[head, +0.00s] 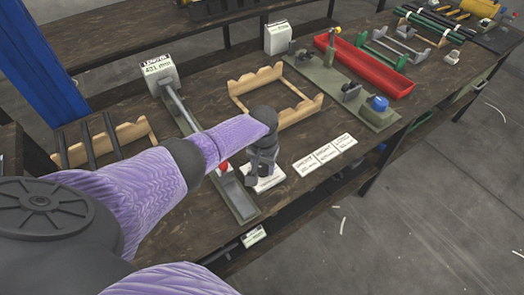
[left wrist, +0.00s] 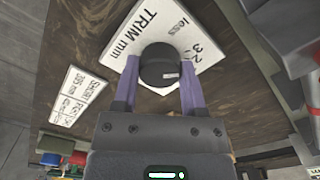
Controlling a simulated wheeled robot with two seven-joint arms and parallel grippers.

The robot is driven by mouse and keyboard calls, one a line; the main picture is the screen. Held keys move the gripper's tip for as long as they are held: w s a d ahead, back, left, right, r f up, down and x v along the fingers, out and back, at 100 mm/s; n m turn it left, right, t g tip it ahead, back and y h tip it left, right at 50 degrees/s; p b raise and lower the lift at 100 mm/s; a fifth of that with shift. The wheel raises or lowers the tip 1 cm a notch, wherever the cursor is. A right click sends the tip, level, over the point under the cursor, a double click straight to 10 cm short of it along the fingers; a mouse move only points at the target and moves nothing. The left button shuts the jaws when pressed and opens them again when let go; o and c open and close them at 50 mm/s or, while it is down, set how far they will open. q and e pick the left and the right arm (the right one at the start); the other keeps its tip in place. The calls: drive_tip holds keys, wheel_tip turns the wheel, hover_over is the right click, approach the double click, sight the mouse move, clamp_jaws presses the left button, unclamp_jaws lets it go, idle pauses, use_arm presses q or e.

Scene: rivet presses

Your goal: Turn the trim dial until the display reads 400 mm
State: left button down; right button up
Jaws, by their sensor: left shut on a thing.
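The trim dial (left wrist: 158,65) is a dark round knob on a white plate marked TRIM mm (left wrist: 185,30). In the left wrist view my left gripper (left wrist: 159,78) has one finger on each side of the dial and is shut on it. In the head view my left gripper (head: 262,172) points down over the white plate (head: 268,183) and mostly hides the dial. The display (head: 158,69) is a white box at the back left, headed LENGTH. Its number is in mm and seems to start with 4; the other digits are too small to be sure. My right gripper is not in view.
A grey metal rail (head: 235,198) runs from the display to the bench's front edge, left of the dial. White cards (head: 325,155) lie right of the dial. A wooden cradle (head: 275,92), a green fixture plate (head: 335,85) and a red tray (head: 365,68) stand farther back.

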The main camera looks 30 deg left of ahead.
sight(263, 166)
use_arm(q)
drive_tip(key=shift+n+p, duration=0.45)
drive_tip(key=shift+n, duration=0.55)
drive_tip(key=shift+c, duration=0.7)
unclamp_jaws()
drive_tip(key=shift+r, duration=0.1)
wheel_tip(263, 166, up, 9)
drive_tip(key=p, duration=0.6)
drive_tip(key=shift+r, duration=0.4)
